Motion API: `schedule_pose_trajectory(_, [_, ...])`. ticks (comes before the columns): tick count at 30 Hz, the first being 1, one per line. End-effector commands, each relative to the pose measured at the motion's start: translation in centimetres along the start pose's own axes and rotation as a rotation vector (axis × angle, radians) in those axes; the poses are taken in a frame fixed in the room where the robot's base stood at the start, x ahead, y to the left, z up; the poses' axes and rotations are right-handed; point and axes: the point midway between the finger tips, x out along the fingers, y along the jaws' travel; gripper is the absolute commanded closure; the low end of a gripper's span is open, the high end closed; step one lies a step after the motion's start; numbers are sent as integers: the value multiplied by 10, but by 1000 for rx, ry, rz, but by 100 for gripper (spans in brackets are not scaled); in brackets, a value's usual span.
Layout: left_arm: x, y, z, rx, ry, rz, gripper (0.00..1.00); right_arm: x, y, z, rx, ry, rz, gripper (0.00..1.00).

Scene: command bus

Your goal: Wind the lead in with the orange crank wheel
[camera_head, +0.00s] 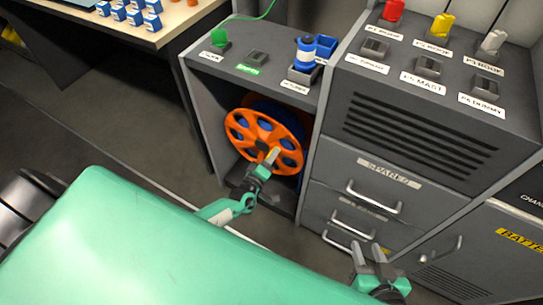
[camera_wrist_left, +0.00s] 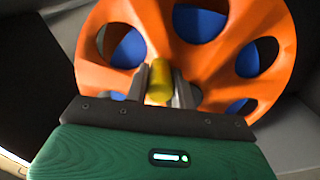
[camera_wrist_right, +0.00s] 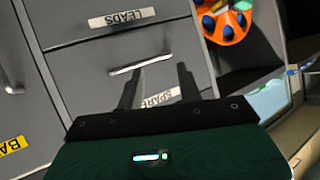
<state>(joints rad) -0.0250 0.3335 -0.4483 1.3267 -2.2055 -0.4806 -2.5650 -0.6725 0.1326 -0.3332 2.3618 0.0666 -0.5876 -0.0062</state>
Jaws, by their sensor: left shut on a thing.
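The orange crank wheel (camera_head: 243,127) with round holes stands upright in an open bay of the grey cabinet; blue shows behind it. My left gripper (camera_head: 271,158) is at the wheel's lower right, shut on its yellow crank handle. In the left wrist view the yellow handle (camera_wrist_left: 159,80) sits between the two fingers, in front of the orange wheel (camera_wrist_left: 110,75). A green lead (camera_head: 262,14) runs over the cabinet top at the back. My right gripper (camera_head: 369,252) is open and empty in front of the drawers; its parted fingers (camera_wrist_right: 158,88) show in the right wrist view.
Grey drawers (camera_head: 365,185) with bar handles stand right of the bay. The cabinet tops carry a green plug (camera_head: 219,38), a blue plug (camera_head: 306,50), and red, yellow and grey plugs. A table with blue blocks (camera_head: 135,17) is at the back left. Floor is open at left.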

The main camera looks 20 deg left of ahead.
Motion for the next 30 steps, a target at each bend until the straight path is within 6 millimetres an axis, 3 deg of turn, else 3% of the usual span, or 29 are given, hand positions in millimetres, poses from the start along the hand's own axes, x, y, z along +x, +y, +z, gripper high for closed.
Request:
schedule_pose_trajectory(5, [0,0,1,-1,-1,-1,100,0,0,0,0,0,0,64])
schedule_pose_trajectory(6, [0,0,1,-2,-1,-1,67,0,0,0,0,0,0,64])
schedule_pose_trajectory(9, [0,0,0,-1,0,0,53,0,0,0,0,0,0,64])
schedule_pose_trajectory(20, [-7,0,0,-1,-1,-2,53,-1,0,0,0,-8,0,64])
schedule_pose_trajectory(23, [-19,0,0,-1,-2,-2,53,-3,5,-2,-3,-36,13,64])
schedule_pose_trajectory(30, [-72,0,0,0,-4,-4,53,-10,17,1,-10,-136,45,64])
